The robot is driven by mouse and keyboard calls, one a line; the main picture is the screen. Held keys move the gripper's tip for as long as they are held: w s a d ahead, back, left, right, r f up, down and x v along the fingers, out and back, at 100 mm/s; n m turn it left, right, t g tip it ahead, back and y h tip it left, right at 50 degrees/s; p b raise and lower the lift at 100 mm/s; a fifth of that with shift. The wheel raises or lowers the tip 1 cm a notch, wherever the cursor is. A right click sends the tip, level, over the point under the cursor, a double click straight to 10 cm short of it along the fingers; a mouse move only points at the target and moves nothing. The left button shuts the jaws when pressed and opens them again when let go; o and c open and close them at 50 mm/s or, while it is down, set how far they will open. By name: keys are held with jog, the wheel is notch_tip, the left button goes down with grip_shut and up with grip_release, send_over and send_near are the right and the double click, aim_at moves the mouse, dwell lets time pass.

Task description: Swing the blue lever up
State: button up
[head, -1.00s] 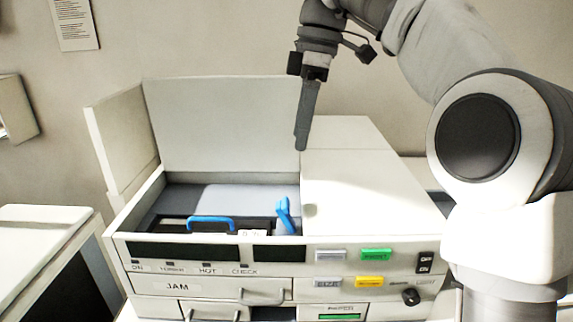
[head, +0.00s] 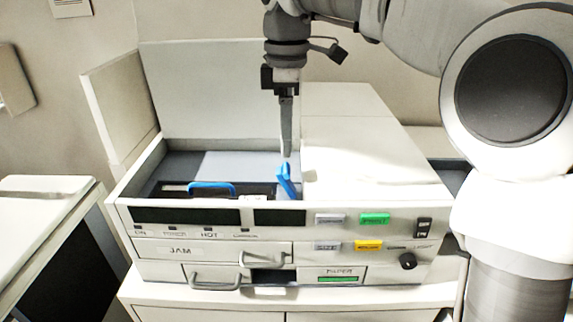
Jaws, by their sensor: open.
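The blue lever (head: 284,181) stands near the right wall inside the open top bay of the white machine (head: 218,216). It is nearly upright, its top leaning a little left. My gripper (head: 287,150) points straight down just above the lever's top. Its fingers are seen edge-on and overlap, and it holds nothing. In this view the fingertips nearly meet the lever; I cannot tell whether they touch it. The lever's lower end is partly hidden by the bay's front wall.
A blue handle (head: 211,187) on a dark unit lies left of the lever. The raised lid (head: 215,95) stands behind the bay, and a closed white top (head: 365,150) is on its right. Drawers and buttons, one green (head: 375,219), are on the front.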

aim_at(287, 166)
notch_tip(287, 166, down, 6)
jog(key=shift+f, duration=0.1)
dwell(0.4)
grip_shut()
jog(key=shift+d+f+y+b, duration=0.1)
jog(key=shift+d+y+b, duration=0.6)
jog(key=shift+d+y, duration=0.15)
jog(key=shift+d+f+y+b, duration=0.1)
jog(key=shift+d+y+b, duration=0.75)
jog(key=shift+y, duration=0.6)
jog(key=shift+a, duration=0.1)
grip_release()
